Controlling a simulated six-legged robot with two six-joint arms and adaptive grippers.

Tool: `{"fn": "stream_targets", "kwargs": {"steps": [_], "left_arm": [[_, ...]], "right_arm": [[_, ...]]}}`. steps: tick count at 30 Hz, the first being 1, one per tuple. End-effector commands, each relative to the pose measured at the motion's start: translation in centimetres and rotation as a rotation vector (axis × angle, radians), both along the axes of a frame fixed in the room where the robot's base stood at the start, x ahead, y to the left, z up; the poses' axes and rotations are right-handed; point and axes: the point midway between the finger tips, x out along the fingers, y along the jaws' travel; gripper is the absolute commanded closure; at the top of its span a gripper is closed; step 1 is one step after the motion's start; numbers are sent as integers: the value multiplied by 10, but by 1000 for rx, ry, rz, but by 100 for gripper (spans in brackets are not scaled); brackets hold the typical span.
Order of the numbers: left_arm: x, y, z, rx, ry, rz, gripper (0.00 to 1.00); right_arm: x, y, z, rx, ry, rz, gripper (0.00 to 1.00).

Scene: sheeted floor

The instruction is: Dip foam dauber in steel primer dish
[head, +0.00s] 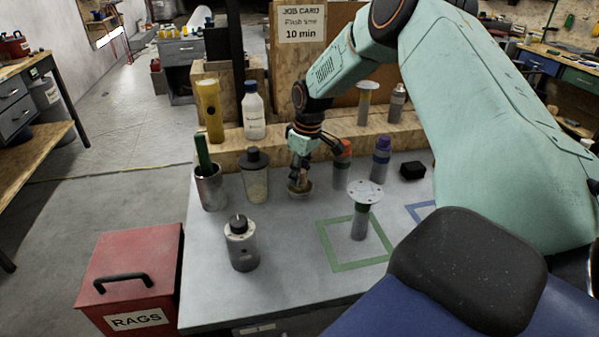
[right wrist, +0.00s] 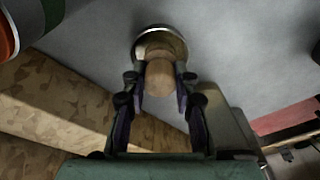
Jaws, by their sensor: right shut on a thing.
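My right gripper (head: 300,160) reaches down over the table, its fingers shut on the foam dauber (head: 299,182). In the right wrist view, the dauber shows as a tan rounded cylinder (right wrist: 160,77) between the fingertips of the right gripper (right wrist: 160,97). The small round steel primer dish (head: 304,192) stands on the table right below it. In the right wrist view, the dish rim (right wrist: 142,42) shows around the dauber's far end. The dauber overlaps the dish opening; I cannot tell whether it touches the primer. My left gripper is out of view.
A dark-lidded jar (head: 255,180) stands left of the dish, and a red-topped jar (head: 342,170) close on its right. A wooden step (head: 230,157) runs behind. A round-topped stand (head: 364,195) is inside a green outline (head: 326,245).

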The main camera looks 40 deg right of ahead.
Motion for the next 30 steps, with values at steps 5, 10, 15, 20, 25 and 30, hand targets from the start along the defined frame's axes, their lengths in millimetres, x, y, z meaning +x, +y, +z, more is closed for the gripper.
{"fn": "stream_targets", "kwargs": {"steps": [5, 10, 15, 20, 25, 30], "left_arm": [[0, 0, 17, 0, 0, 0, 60], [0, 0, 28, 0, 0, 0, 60], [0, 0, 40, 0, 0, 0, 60], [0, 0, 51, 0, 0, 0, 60], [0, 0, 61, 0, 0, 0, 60], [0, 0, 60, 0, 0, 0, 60]], "right_arm": [[1, 0, 17, 0, -2, 0, 97], [1, 0, 29, -1, -3, 0, 97], [1, 0, 41, -1, -3, 0, 97], [1, 0, 52, -1, -3, 0, 97], [1, 0, 62, -1, -3, 0, 97], [1, 0, 61, -1, -3, 0, 97]]}}
